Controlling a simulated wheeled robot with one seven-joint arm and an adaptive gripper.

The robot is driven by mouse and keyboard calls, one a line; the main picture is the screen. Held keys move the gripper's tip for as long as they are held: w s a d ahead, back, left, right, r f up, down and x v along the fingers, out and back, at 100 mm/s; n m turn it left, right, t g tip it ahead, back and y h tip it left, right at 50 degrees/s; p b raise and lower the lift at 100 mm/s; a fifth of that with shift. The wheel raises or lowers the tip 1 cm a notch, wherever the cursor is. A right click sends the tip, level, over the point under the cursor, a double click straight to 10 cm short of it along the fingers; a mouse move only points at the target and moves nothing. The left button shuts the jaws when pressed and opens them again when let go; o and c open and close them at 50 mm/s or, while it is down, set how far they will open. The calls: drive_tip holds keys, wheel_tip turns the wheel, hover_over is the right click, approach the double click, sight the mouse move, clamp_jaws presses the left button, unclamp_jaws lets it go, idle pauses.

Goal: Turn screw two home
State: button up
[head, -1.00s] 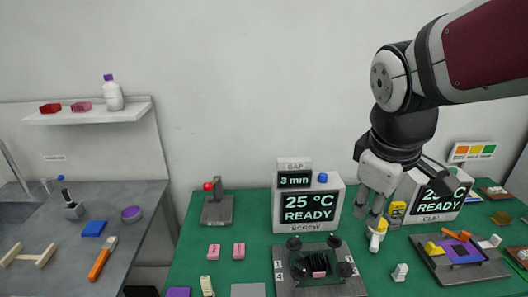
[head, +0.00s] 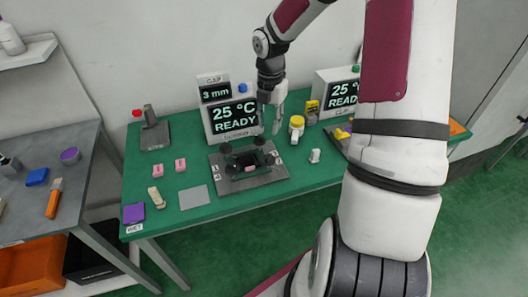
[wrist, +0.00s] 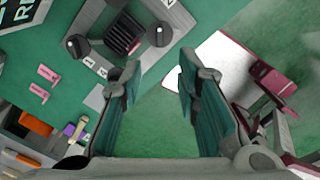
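The screw fixture (head: 262,178) is a grey plate with black knobs at its corners and a dark ribbed block in the middle, on the green table. The wrist view shows its plate (wrist: 91,98), one knob (wrist: 75,45) and another knob (wrist: 160,35). Small white number tags sit by the knobs; I cannot tell which marks screw two. My gripper (head: 271,125) hangs above and behind the fixture's right side, touching nothing that I can see. In the wrist view my gripper (wrist: 158,85) has its fingers wide apart with nothing between them.
The screw display (head: 233,118) reads 25 °C READY, with a 3 mm gap sign, behind the fixture. A yellow-topped white object (head: 297,126) and a small white piece (head: 315,156) stand to the right.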

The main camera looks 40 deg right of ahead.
sight(268, 155)
wheel_tip(268, 155, down, 14)
drive_tip(key=shift+r, duration=0.1)
idle(0.5)
clamp_jaws()
